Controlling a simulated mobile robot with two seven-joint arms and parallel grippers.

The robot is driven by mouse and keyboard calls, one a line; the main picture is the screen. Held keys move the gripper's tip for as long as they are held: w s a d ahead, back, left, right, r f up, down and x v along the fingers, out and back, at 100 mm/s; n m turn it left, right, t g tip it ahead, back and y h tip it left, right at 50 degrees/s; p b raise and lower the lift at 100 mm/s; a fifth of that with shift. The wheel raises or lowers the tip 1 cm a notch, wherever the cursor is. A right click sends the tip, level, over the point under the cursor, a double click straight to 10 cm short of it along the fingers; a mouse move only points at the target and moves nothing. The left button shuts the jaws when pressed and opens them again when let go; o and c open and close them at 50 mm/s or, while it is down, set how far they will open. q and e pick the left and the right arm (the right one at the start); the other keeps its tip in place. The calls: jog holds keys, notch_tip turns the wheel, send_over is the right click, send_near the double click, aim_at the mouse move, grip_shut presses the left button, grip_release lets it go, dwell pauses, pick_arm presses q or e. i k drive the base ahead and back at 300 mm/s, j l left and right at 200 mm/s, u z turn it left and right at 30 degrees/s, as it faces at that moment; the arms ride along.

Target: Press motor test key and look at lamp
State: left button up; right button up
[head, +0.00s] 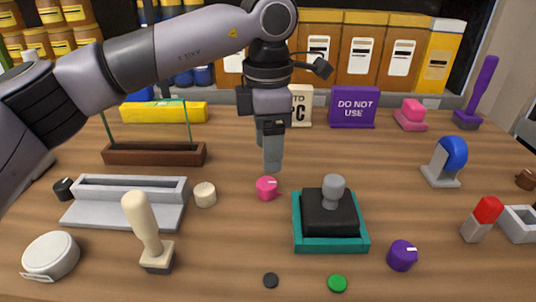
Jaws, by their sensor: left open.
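My left gripper (272,168) points straight down over the middle of the table and holds nothing that I can see. Its fingers overlap in this view. The tips are just above or behind a pink knob (267,189) with a pale mark; I cannot tell whether they touch it. No readable label names the motor test key or the lamp. Small round buttons, one black (271,280) and one green (337,284), lie at the front. A blue dome on a grey stand (451,155) is at the right; I cannot tell if it is lit.
A teal base with a grey-knobbed black block (330,222) stands right of the pink knob. A purple knob (402,255), red-topped switch (482,218), beige stick (143,225) and grey tray (125,205) surround it. A purple "DO NOT USE" sign (353,108) stands behind.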

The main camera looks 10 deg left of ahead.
aim_at(337, 283)
jog(key=k, duration=1)
